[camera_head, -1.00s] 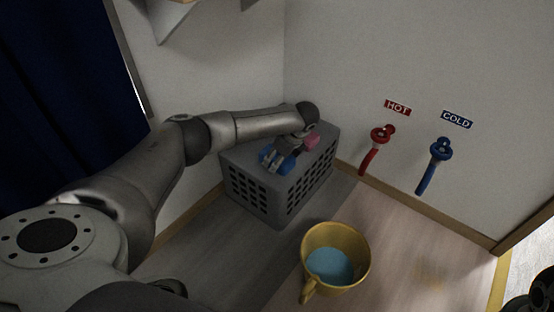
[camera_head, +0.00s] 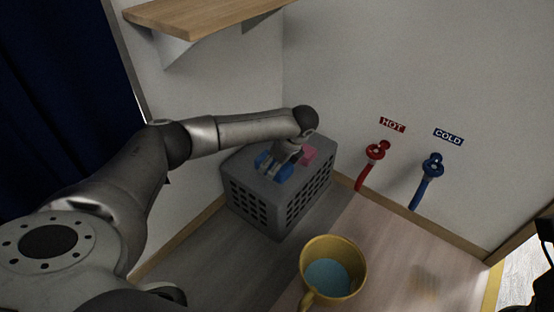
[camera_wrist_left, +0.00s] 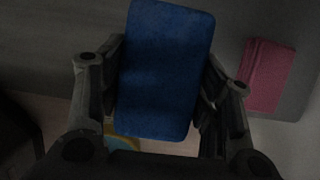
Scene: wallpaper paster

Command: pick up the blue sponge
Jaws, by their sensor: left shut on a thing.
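The blue sponge (camera_head: 284,173) shows at my left gripper, over the top of the grey crate, in the head view. In the left wrist view the blue sponge (camera_wrist_left: 165,70) is a rounded blue slab between the two fingers. My left gripper (camera_head: 275,172) is shut on it, with one finger on each side; it also shows in the left wrist view (camera_wrist_left: 158,100). The arm partly covers the sponge in the head view. Whether the sponge touches the crate top I cannot tell. My right gripper is not clearly in view; only a dark part shows at the right edge.
The grey crate (camera_head: 262,213) with slotted sides stands in the corner. A pink sponge (camera_head: 309,155) lies on it, right of my gripper. A yellow bucket (camera_head: 345,292) with blue liquid stands on the floor. Red (camera_head: 376,151) and blue (camera_head: 432,166) taps and a wooden shelf (camera_head: 200,14) are on the walls.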

